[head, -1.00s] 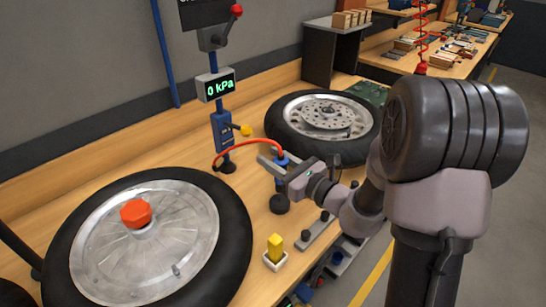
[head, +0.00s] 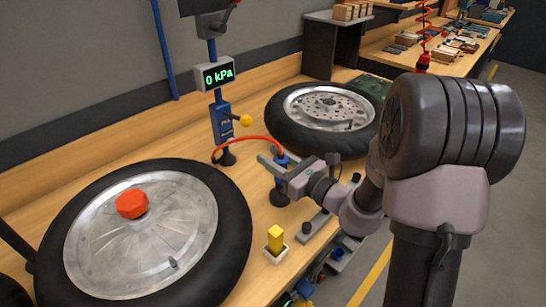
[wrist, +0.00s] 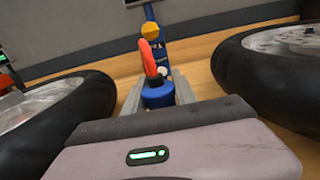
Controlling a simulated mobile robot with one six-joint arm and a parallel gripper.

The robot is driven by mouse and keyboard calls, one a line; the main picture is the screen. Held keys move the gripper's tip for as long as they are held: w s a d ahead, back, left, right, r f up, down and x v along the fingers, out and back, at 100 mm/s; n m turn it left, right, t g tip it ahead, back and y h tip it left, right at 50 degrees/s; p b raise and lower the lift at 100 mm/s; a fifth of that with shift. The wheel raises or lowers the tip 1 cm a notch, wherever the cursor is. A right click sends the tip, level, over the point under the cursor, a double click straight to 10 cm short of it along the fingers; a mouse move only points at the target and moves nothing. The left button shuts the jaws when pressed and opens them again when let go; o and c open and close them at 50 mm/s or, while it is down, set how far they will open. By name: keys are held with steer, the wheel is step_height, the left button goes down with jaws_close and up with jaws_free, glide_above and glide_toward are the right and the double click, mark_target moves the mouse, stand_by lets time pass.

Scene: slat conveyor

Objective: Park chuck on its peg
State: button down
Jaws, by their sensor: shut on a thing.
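My gripper (head: 271,166) is shut on the chuck, a blue fitting (head: 281,158) with a red hose running from it to the blue post. In the wrist view the chuck (wrist: 158,96) sits between my fingers, with the hose rising from its top. The chuck is upright. A blue body shows below my fingers, directly above a round black foot (head: 279,198) on the bench, apparently the peg's base. I cannot tell where the chuck ends and the peg begins, or whether the chuck is fully seated.
A wheel with a red cap (head: 102,240) lies at the front left. Another wheel (head: 290,131) lies behind my gripper. The blue gauge post (head: 221,120) has a yellow lever and a display reading 0 kPa. A yellow block (head: 275,238) stands in a white holder near the bench edge.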

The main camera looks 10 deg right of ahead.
steer(key=shift+f+b, duration=0.5)
steer(key=shift+f, duration=0.1)
steer(key=c, duration=0.9)
jaws_free()
step_height(320, 180, up, 11)
steer(key=p, duration=0.9)
